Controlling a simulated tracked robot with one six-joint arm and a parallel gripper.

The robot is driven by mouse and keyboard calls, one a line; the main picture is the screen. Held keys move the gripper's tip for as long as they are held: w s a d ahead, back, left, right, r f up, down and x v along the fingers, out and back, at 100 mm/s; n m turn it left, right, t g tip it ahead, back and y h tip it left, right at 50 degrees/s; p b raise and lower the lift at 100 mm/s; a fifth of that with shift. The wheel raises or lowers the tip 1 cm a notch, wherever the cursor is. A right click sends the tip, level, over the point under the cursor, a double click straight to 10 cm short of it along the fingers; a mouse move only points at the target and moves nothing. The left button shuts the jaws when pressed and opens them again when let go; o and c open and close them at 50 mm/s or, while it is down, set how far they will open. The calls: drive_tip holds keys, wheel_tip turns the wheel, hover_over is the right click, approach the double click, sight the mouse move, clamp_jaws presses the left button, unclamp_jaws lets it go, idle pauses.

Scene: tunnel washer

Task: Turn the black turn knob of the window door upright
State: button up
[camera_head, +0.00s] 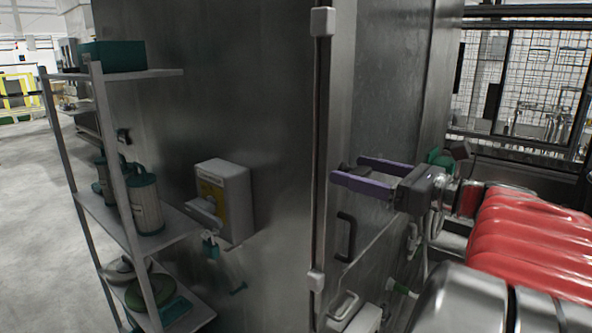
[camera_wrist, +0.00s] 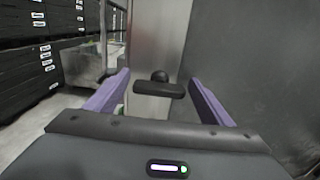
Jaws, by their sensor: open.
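The black turn knob (camera_wrist: 158,90) shows in the wrist view as a dark bar lying nearly level, with a round black part just above its middle. It stands in front of a pale metal edge. My gripper (camera_wrist: 159,77) is open, with one purple finger on each side of the knob and visible gaps to both. In the head view my gripper (camera_head: 347,169) reaches left towards the steel cabinet wall. A small dark part of the knob (camera_head: 352,170) shows between the fingers; the rest is hidden there.
A black bar handle (camera_head: 345,237) and a white handle (camera_head: 343,306) sit below my gripper. A white dispenser box (camera_head: 224,199) is on the wall. A shelf rack (camera_head: 160,228) with canisters stands left. Dark drawers (camera_wrist: 30,65) are at left in the wrist view.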

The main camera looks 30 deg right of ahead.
drive_tip(key=c, duration=1)
drive_tip(key=shift+c, duration=0.2)
drive_tip(key=shift+n, duration=0.3)
drive_tip(key=n, duration=0.4)
drive_tip(key=shift+a, duration=0.1)
drive_tip(key=n, duration=0.4)
drive_tip(key=shift+a+f+n, duration=0.1)
drive_tip(key=shift+f+n, duration=0.05)
drive_tip(key=shift+n, duration=0.15)
drive_tip(key=n, duration=0.4)
drive_tip(key=shift+a+f+n, duration=0.1)
drive_tip(key=shift+n, duration=0.2)
drive_tip(key=shift+s+f+n, duration=0.1)
drive_tip(key=shift+f+n, duration=0.1)
drive_tip(key=shift+n, duration=1.8)
